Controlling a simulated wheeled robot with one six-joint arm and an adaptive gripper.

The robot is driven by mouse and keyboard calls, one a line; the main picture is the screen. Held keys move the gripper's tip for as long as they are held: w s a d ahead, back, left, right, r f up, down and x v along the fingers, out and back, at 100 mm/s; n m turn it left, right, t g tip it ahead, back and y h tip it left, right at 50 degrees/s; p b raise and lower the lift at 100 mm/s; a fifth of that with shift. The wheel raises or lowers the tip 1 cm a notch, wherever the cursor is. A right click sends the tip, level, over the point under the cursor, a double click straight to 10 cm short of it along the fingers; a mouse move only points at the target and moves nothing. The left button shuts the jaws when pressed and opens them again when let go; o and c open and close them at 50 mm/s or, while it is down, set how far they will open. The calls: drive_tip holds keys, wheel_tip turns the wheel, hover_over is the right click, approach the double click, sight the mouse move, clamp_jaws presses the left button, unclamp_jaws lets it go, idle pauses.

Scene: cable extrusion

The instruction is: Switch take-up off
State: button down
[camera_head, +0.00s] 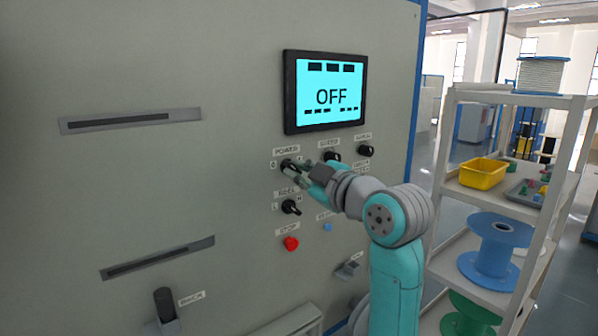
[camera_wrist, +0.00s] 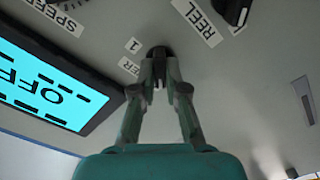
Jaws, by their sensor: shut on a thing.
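The grey control panel (camera_head: 230,90) stands in front of me. Its screen (camera_head: 331,92) is cyan and reads OFF; it also shows in the wrist view (camera_wrist: 48,85). My gripper (camera_head: 297,167) is at the black knob under the POWER label. In the wrist view, the fingers of my gripper (camera_wrist: 160,82) are closed around this power knob (camera_wrist: 158,52). The fingers hide part of the knob and its label, and I cannot tell exactly which mark it points to.
A SPEED knob (camera_head: 332,156) and another knob (camera_head: 366,150) sit to the right. A REEL knob (camera_head: 291,207) and a red STOP button (camera_head: 291,243) are below. A lever (camera_head: 166,306) sticks out lower left. A shelf (camera_head: 520,98) with spools stands at right.

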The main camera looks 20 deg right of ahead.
idle(0.4)
drive_tip(key=c, duration=1.2)
unclamp_jaws()
drive_tip(key=v, duration=1.2)
